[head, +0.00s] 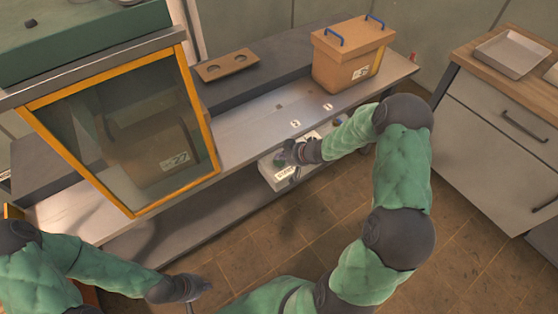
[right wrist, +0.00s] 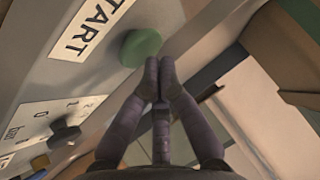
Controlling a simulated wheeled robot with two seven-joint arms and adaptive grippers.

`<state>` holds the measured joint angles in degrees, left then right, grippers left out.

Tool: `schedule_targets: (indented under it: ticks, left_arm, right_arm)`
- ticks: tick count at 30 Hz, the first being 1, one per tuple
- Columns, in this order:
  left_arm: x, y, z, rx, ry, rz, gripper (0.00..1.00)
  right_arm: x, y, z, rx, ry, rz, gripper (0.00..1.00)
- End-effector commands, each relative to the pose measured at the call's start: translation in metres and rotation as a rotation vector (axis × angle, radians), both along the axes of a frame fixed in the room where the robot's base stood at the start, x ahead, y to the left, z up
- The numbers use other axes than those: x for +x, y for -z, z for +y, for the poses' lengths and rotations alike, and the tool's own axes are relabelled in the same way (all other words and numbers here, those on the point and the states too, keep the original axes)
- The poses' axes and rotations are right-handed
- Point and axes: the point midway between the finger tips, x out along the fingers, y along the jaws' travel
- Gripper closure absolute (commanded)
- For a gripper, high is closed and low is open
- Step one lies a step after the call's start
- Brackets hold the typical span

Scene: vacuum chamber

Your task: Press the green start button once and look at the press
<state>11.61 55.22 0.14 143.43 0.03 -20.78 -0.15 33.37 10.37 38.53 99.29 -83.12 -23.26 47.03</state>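The green start button (right wrist: 141,47) is round and sits on a grey panel beside a white START label (right wrist: 88,28) in the right wrist view. My right gripper (right wrist: 158,68) is shut and empty, its fingertips together close beside the button. I cannot tell whether they touch it. In the head view my right gripper (head: 284,157) is at the control box (head: 270,178) on the bench front. A press-like cabinet with a yellow-framed clear door (head: 212,150) stands at left; a box (head: 165,150) shows behind the door. My left gripper (head: 195,288) hangs low in front of the bench, its fingers unclear.
A brown box with blue handles (head: 350,58) and a plate with holes (head: 227,66) are on the bench. A grey tray (head: 512,54) lies on the right cabinet.

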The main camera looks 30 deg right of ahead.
Motion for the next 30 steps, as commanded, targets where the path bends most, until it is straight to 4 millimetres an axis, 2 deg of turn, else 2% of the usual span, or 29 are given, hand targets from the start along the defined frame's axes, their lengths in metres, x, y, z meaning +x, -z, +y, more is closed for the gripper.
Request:
schedule_targets:
  ticks: [30]
  left_arm:
    - [0.000,0.004,0.000,0.000,0.000,0.000,1.00]
  right_arm:
    - [0.000,0.011,0.000,0.001,0.001,0.002,1.00]
